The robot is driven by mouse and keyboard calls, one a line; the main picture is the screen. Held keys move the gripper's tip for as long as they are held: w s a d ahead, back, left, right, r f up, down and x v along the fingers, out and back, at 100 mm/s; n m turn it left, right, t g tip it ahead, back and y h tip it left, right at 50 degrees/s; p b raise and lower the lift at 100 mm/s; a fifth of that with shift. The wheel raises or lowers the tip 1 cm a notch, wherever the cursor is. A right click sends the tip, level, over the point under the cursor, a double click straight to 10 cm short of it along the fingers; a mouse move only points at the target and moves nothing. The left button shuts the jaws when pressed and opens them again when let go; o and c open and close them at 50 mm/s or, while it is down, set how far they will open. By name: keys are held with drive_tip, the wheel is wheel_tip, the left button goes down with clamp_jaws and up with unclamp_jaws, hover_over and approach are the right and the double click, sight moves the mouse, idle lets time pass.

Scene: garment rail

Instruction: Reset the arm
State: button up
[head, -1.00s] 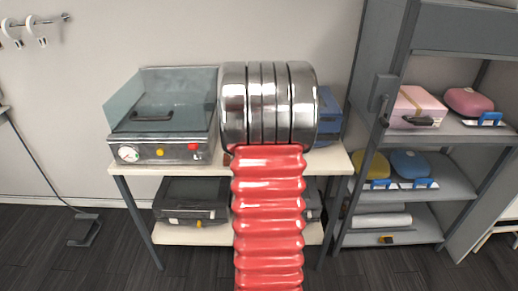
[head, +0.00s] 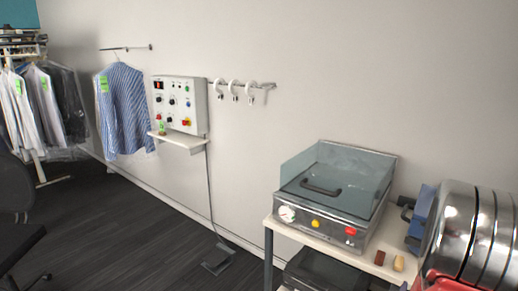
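My arm shows at the lower right of the head view as a shiny ringed metal section above a bit of red ribbed sleeve, cut off by the picture's edge. It stands in front of the right part of the white bench (head: 330,251) and hides some of it. My gripper is not in the picture, so its fingers cannot be seen.
A glass-lidded machine (head: 337,190) stands on the bench, with a blue box (head: 421,214) beside it. A control panel (head: 180,104) and a striped shirt (head: 125,107) hang on the wall. A foot pedal (head: 218,259) lies on the floor. Dark floor is clear at left centre.

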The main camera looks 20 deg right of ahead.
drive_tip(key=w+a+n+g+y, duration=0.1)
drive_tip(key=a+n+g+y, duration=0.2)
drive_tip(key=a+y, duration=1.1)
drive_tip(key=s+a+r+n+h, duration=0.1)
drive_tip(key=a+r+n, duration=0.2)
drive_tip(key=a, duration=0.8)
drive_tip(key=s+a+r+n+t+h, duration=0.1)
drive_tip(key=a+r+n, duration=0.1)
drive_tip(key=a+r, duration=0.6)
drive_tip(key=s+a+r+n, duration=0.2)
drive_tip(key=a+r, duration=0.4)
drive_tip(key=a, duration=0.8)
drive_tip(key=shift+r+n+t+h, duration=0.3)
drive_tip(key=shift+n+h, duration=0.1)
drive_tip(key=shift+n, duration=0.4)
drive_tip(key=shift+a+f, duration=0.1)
